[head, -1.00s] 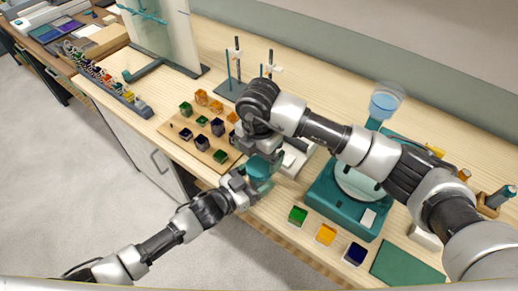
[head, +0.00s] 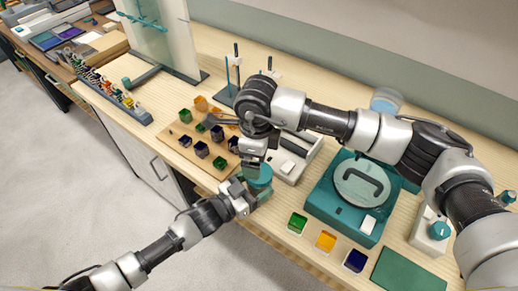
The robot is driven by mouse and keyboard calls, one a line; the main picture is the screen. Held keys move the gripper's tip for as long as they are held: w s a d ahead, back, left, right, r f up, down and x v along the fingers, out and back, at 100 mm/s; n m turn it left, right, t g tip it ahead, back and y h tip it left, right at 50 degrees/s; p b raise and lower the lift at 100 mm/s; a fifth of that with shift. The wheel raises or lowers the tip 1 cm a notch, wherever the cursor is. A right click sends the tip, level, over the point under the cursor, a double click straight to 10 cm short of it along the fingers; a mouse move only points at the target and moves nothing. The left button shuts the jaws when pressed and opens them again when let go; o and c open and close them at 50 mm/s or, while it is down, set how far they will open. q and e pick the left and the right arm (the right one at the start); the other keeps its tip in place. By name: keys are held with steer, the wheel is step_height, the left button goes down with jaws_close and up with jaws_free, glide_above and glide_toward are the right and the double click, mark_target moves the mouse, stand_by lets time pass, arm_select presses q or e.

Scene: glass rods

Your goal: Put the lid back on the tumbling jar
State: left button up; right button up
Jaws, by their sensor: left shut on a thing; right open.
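The tumbling jar (head: 262,192) is a small clear greenish vessel near the front edge of the bench. My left gripper (head: 246,192) is shut on it from the left and holds it. The teal lid (head: 260,175) is at the top of the jar; I cannot tell whether it is fully seated. My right gripper (head: 251,161) is open, pointing down just above and slightly left of the lid. Its fingertips are partly hidden, and I cannot tell whether they touch the lid.
A board (head: 213,150) with several coloured glass cubes lies left of the jar. A white device (head: 296,155) stands behind it. A teal machine (head: 343,215) with a round handled cover is to the right. Green (head: 297,223), amber (head: 325,241) and dark blue (head: 355,260) containers line the front.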

mark_target(259, 183)
steer(key=n, duration=0.6)
steer(key=shift+d+r+n, duration=0.1)
steer(key=shift+r+n, duration=0.2)
steer(key=n, duration=0.7)
steer(key=shift+d+r, duration=0.15)
steer(key=shift+r, duration=0.05)
steer(key=shift+f, duration=4)
steer(key=c, duration=1)
steer(key=o, duration=1.1)
steer(key=shift+r, duration=0.1)
